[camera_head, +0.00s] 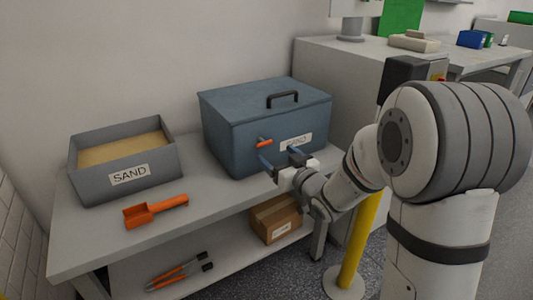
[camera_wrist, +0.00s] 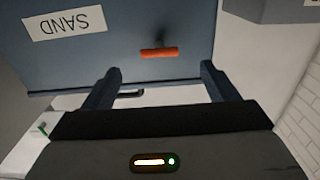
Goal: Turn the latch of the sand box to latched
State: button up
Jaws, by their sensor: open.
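The closed blue-grey sand box (camera_head: 230,143) stands on the bench, with a black handle on its lid and a SAND label on its front. Its orange latch (camera_head: 264,142) sits on the front face, lying close to horizontal. In the wrist view the latch (camera_wrist: 160,53) is a short orange bar across the picture, ahead of the fingertips and between their lines. My gripper (camera_head: 281,158) is in front of the box, just below the latch. In the wrist view my gripper (camera_wrist: 160,80) has its two fingers wide apart with nothing between them. The fingers look apart from the latch.
An open grey bin of sand (camera_head: 90,183) stands left on the bench (camera_head: 215,203), with an orange scoop (camera_head: 155,210) before it. A cardboard box (camera_head: 275,219) and orange-handled tongs (camera_head: 180,272) lie on the lower shelf. A yellow post (camera_head: 357,243) stands at the right.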

aim_at(263, 142)
jog(key=b+x, duration=0.1)
jog(key=x, duration=0.5)
jog(key=shift+a, duration=0.1)
jog(key=c, duration=0.9)
jog(key=shift+a, duration=0.15)
jog(key=shift+c, duration=0.3)
